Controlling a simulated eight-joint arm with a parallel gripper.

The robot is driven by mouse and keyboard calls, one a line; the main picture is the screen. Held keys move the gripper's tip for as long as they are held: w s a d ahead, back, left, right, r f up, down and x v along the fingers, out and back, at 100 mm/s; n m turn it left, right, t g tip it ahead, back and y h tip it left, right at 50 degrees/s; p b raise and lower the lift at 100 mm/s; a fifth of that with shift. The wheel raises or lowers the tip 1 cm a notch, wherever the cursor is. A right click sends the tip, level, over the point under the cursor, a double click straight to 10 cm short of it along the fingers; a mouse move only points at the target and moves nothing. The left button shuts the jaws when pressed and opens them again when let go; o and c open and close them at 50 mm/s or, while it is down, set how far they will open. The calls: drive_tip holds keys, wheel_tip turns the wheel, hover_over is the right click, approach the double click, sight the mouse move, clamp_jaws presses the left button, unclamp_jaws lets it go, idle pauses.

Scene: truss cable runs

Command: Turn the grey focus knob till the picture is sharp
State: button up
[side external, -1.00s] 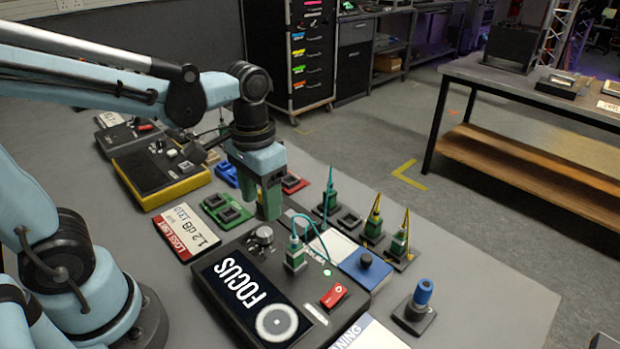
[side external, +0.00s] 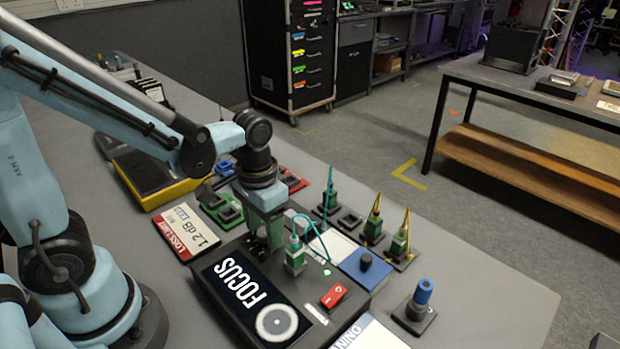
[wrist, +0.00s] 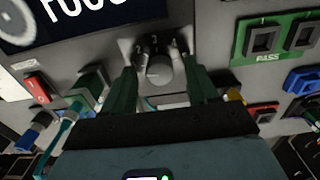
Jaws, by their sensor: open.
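The grey focus knob (wrist: 159,70) sits on the dark focus box (side external: 327,325) and shows between my fingers in the wrist view. In the side view the knob is hidden behind my gripper (side external: 262,245). My gripper also shows in the wrist view (wrist: 158,62), open, with one green finger on each side of the knob. I cannot tell whether either finger touches it. The box's screen (side external: 256,300) reads FOCUS in clear white letters beside a ring pattern. The top of the screen also shows in the wrist view (wrist: 75,15).
A green plug with a teal cable (side external: 295,256) stands close to my gripper on the box. A red switch (side external: 334,295) and a blue block with a knob (side external: 366,268) are to the right. A green PASS holder (wrist: 277,40) lies nearby.

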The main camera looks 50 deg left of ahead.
drive_tip(key=c, duration=1)
drive_tip(key=shift+c, duration=0.2)
drive_tip(key=m, duration=0.4)
drive_tip(key=shift+m, duration=1.8)
drive_tip(key=o, duration=1)
drive_tip(key=shift+o, duration=0.2)
